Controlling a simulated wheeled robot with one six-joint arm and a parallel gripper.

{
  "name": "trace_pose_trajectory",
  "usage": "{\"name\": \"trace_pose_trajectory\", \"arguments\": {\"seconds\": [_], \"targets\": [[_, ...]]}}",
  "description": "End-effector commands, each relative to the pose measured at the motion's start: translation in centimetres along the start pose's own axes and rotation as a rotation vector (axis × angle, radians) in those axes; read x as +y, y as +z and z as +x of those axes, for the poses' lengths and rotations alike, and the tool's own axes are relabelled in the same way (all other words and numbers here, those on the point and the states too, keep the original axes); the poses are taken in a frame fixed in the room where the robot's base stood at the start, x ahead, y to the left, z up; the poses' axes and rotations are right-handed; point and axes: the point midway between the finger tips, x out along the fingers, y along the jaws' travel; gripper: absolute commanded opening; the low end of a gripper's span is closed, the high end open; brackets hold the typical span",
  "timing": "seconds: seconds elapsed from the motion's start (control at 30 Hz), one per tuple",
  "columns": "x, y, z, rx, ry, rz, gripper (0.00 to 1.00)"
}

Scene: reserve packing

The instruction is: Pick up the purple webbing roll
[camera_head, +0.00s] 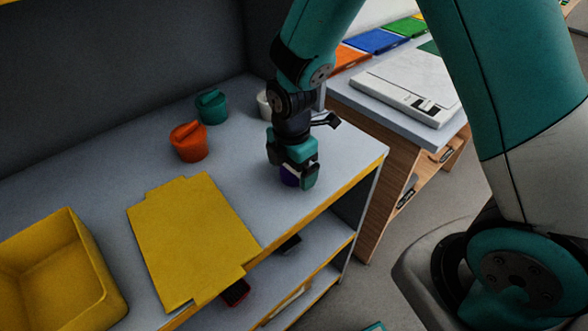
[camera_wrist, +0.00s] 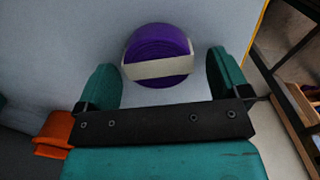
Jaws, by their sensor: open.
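The purple webbing roll (camera_wrist: 158,44) has a pale band across it and sits on the grey shelf top, between the open fingers of my gripper (camera_wrist: 165,78) in the wrist view. There is a gap on each side of it, and no finger is seen touching it. In the head view my gripper (camera_head: 293,179) points down near the right end of the shelf top. Only a small purple part of the webbing roll (camera_head: 289,177) shows there, as the fingers hide the rest.
Left of my gripper stand an orange pot (camera_head: 189,143), a teal pot (camera_head: 211,107) and a partly hidden white pot (camera_head: 264,104). A flat yellow sheet (camera_head: 190,235) and a yellow bin (camera_head: 62,270) lie further left. A desk (camera_head: 352,98) with coloured folders stands behind on the right.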

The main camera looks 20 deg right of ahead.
Motion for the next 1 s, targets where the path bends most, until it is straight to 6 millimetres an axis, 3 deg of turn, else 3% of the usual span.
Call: {"name": "trace_pose_trajectory", "arguments": {"seconds": [0.27, 0.5, 0.83, 1.0], "targets": [[0.0, 0.0, 0.4, 0.000, 0.001, 0.000, 0.94], [0.0, 0.0, 0.4, 0.000, 0.001, 0.000, 0.40], [0.1, 0.0, 0.1, 0.000, 0.003, 0.000, 0.40], [0.1, 0.0, -1.4, 0.000, 0.006, 0.000, 0.40]]}}
